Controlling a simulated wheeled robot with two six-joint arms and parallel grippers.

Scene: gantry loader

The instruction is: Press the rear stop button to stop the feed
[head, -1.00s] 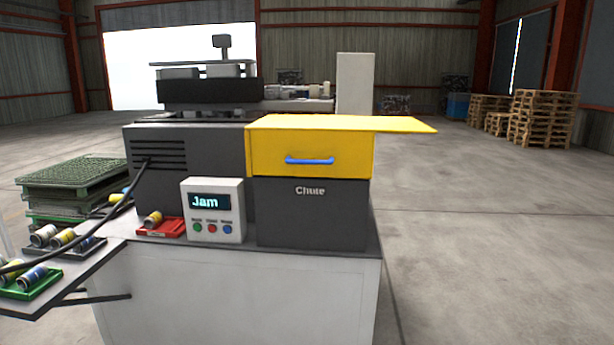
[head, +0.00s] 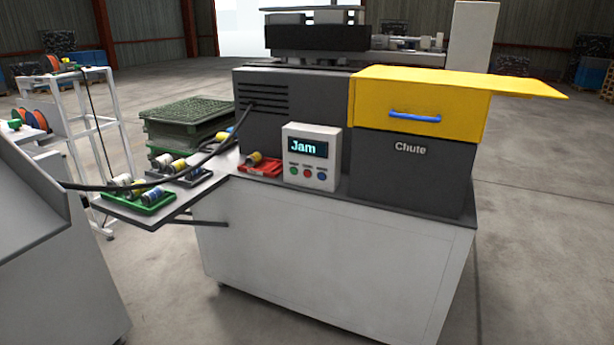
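The loader machine (head: 290,105) stands on a white cabinet (head: 330,255) in the head view. On its front ledge a white control box (head: 334,160) has a screen (head: 307,147) reading "Jam". Under the screen are a green button (head: 293,170), a red button (head: 307,173) and a blue button (head: 321,175), with labels too small to read. I cannot make out a rear stop button; the machine's back side is hidden. Neither of my grippers is in view.
The dark chute box (head: 410,178) has a yellow cover (head: 420,101) with a blue handle (head: 415,117). A side shelf (head: 155,215) holds spools in trays. A black cable (head: 150,184) crosses at left, near a grey cabinet (head: 60,275) and white rack (head: 130,150). Floor at right is clear.

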